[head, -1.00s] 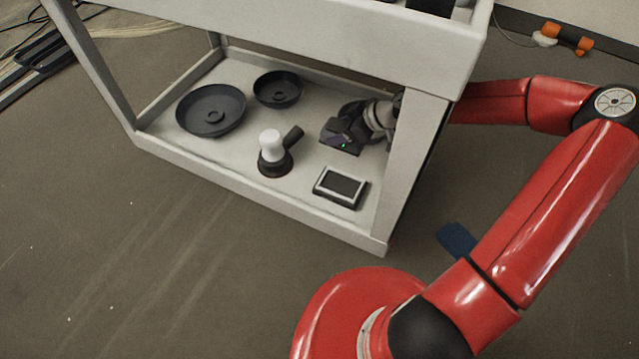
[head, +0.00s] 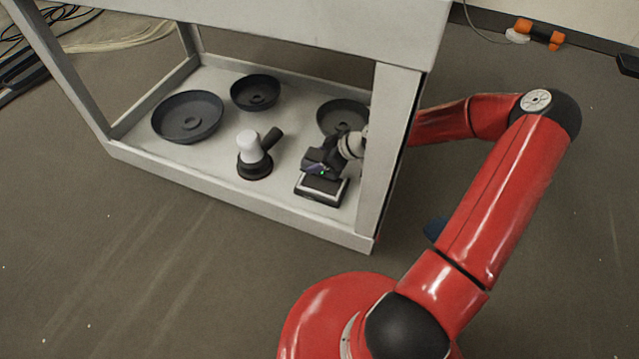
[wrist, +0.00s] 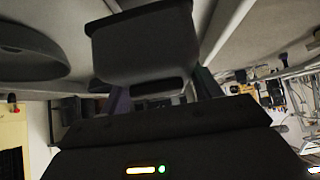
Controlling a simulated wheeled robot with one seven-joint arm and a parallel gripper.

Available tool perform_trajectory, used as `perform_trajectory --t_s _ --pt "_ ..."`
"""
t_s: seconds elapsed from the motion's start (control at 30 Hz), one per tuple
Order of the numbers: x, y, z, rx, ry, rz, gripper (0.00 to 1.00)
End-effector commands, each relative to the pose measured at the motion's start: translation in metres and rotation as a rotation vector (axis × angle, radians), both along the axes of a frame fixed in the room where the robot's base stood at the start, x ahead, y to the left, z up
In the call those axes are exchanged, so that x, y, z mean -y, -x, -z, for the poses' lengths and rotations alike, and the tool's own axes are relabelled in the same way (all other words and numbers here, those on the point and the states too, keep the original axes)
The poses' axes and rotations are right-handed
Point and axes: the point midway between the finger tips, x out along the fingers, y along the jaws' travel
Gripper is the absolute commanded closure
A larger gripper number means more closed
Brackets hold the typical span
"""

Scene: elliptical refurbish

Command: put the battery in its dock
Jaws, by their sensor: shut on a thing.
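My gripper (head: 314,168) is inside the lower shelf of the white bench, right above the dock. The dock (head: 322,198) is a small pale-rimmed box with a dark top, near the shelf's front right corner. In the wrist view my gripper (wrist: 162,92) has a purple and a green finger shut on a dark block, the battery (wrist: 145,45). The gripper hides the battery in the head view. I cannot tell whether the battery touches the dock or is still above it.
A dark tool with a white top (head: 248,146) stands left of the dock. Dark round dishes (head: 187,117), (head: 255,92), (head: 342,117) lie further back. The bench's right front post (head: 388,150) stands close beside my arm. The shelf has a raised front rim (head: 230,202).

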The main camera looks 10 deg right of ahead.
Motion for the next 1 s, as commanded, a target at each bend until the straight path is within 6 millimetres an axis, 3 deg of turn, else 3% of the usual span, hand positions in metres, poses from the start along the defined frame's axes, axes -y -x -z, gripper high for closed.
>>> perform_trajectory --t_s 0.03,0.27,0.5,0.9,0.93,1.0 --pt "-0.001 0.000 0.019 0.001 -0.001 0.000 0.64" --pt "-0.001 0.000 0.036 0.001 0.000 -0.002 0.64" --pt "-0.001 0.000 0.071 0.000 -0.001 -0.001 0.64" --pt "-0.001 0.000 0.074 0.001 0.000 -0.001 0.64" --pt "-0.001 0.000 0.074 -0.001 0.000 -0.001 0.35" --pt "-0.001 0.000 0.073 -0.001 0.000 -0.001 0.26"
